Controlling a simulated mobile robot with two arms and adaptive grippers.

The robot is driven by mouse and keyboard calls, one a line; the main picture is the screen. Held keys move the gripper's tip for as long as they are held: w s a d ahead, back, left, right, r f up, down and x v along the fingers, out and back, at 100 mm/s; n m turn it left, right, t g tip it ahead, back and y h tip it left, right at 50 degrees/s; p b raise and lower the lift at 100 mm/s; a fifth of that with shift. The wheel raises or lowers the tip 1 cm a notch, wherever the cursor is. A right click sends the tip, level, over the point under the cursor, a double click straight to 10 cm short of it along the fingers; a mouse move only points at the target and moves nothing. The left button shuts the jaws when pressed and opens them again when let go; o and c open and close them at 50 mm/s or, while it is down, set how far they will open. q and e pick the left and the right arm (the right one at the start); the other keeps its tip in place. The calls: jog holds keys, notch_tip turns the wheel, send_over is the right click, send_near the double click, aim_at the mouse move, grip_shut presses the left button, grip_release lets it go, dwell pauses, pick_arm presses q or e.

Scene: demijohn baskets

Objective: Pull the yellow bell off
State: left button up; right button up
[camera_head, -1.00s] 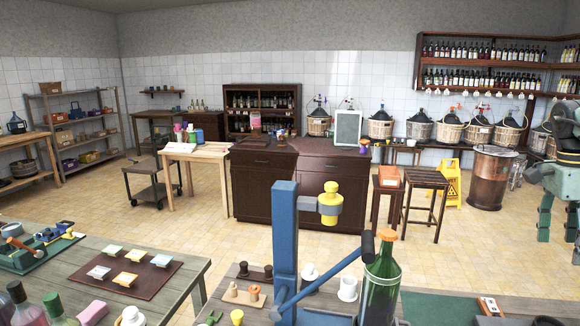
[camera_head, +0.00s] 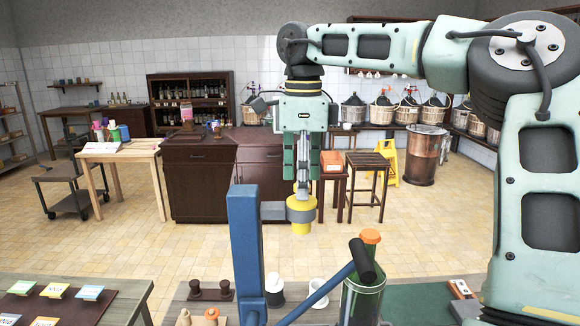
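Whether the fingers touch or grip the bell cannot be told. My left gripper is not in view.
The press lever (camera_head: 320,293) slants up to a dark handle (camera_head: 361,259) near the bottle. A white cup (camera_head: 318,291) and dark pegs (camera_head: 211,291) stand on the bench. A board with coloured cards (camera_head: 55,290) lies left. Floor beyond the bench is open.

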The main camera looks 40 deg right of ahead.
aim_at(302, 203)
notch_tip(302, 203, down, 6)
jog(key=shift+r+p, duration=0.1)
jog(key=shift+p, duration=0.45)
jog(key=c, duration=1.3)
